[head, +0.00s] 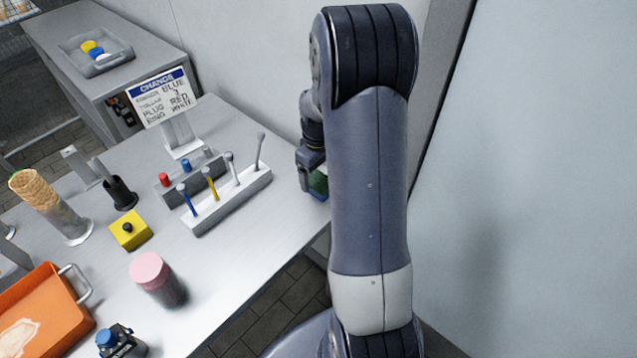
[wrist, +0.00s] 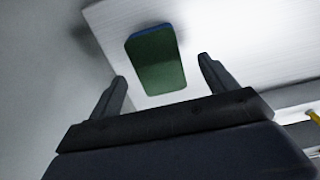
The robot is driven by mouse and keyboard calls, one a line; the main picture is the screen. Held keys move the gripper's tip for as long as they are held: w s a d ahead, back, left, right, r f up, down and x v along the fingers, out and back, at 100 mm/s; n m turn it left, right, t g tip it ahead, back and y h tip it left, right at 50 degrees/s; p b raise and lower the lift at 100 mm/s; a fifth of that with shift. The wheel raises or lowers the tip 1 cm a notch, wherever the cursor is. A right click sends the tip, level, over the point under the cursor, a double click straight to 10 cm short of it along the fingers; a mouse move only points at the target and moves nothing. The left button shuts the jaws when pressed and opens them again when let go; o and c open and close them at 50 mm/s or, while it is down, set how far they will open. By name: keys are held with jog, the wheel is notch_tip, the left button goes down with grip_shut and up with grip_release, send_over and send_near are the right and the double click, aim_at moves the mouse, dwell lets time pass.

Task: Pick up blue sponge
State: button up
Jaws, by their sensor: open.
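The sponge (wrist: 157,62) shows in the wrist view as a block with a green face and a thin blue edge at its far end. It lies on the pale table near a corner edge. My gripper (wrist: 163,70) is open, with its two fingers apart and the sponge seen between and beyond them. I cannot tell how far above the sponge the fingers are. In the head view the sponge (head: 318,183) is partly hidden behind my arm, its green face and some blue showing. My gripper (head: 306,178) is beside it there, partly hidden.
A white rack (head: 228,200) with several coloured sticks stands left of the sponge. A sign (head: 162,98), a yellow button box (head: 130,230), a pink-lidded jar (head: 157,279) and an orange tray (head: 45,310) stand further left. A wall is close on the right.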

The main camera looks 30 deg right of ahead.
aim_at(319, 180)
jog(key=shift+w+d+f, duration=0.1)
jog(key=shift+f, duration=1.75)
jog(key=shift+c, duration=0.3)
jog(key=c, duration=1)
jog(key=shift+r, duration=0.1)
notch_tip(319, 180, up, 10)
jog(key=shift+f, duration=0.1)
